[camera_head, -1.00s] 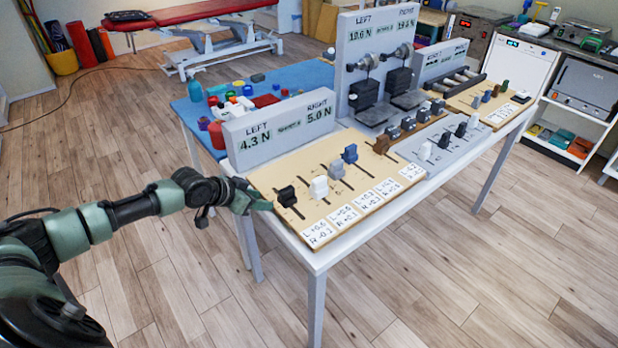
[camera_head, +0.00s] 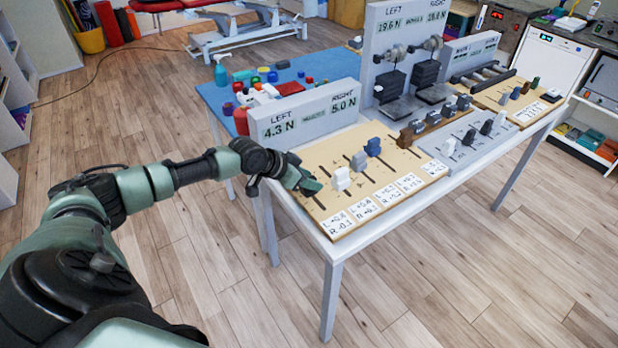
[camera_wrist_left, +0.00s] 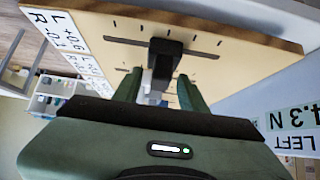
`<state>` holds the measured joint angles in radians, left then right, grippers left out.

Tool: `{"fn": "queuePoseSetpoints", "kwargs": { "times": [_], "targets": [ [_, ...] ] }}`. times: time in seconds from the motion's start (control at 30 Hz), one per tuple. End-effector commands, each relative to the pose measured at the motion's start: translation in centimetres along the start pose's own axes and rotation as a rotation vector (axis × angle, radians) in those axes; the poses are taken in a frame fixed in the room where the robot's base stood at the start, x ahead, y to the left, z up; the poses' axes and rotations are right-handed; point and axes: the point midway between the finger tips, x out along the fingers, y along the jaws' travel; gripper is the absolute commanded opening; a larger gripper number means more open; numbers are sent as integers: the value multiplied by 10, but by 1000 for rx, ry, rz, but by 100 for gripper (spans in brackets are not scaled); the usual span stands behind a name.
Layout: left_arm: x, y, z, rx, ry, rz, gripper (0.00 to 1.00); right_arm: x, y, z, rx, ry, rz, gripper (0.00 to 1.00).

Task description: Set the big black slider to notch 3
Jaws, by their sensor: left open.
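The big black slider (camera_wrist_left: 166,58) stands in a slot of the tan board (camera_wrist_left: 240,40), seen in the left wrist view near the slot's middle. My gripper hides it in the head view. My left gripper (camera_head: 310,186) is over the board's left end. In the left wrist view the open fingers of that gripper (camera_wrist_left: 160,88) lie on either side of the black knob. I cannot tell whether they touch it. Notch marks line the slot, but their numbers are not readable. My right gripper is not in view.
White (camera_head: 341,178), grey (camera_head: 358,162), blue (camera_head: 373,147) and brown (camera_head: 404,138) sliders stand along the same board. A display box (camera_head: 305,115) reading 4.3 N and 5.0 N rises behind it. A grey board (camera_head: 462,150) with smaller sliders lies to the right.

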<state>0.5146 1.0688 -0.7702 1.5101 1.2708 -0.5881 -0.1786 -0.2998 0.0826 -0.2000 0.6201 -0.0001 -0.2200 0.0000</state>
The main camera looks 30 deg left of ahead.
Motion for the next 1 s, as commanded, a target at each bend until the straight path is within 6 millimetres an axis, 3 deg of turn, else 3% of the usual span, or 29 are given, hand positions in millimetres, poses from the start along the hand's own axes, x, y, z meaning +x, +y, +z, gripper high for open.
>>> {"fn": "queuePoseSetpoints", "kwargs": {
  "times": [0.23, 0.37, 0.4, 1.0],
  "targets": [
    [1, 0, 0, 1, 0, 0, 39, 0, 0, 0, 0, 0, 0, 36],
    [1, 0, 0, 1, 0, 0, 3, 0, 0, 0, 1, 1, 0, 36],
    [1, 0, 0, 1, 0, 0, 0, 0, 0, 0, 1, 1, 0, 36],
    [1, 0, 0, 0, 0, 0, 0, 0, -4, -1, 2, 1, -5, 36]
  ]
}}
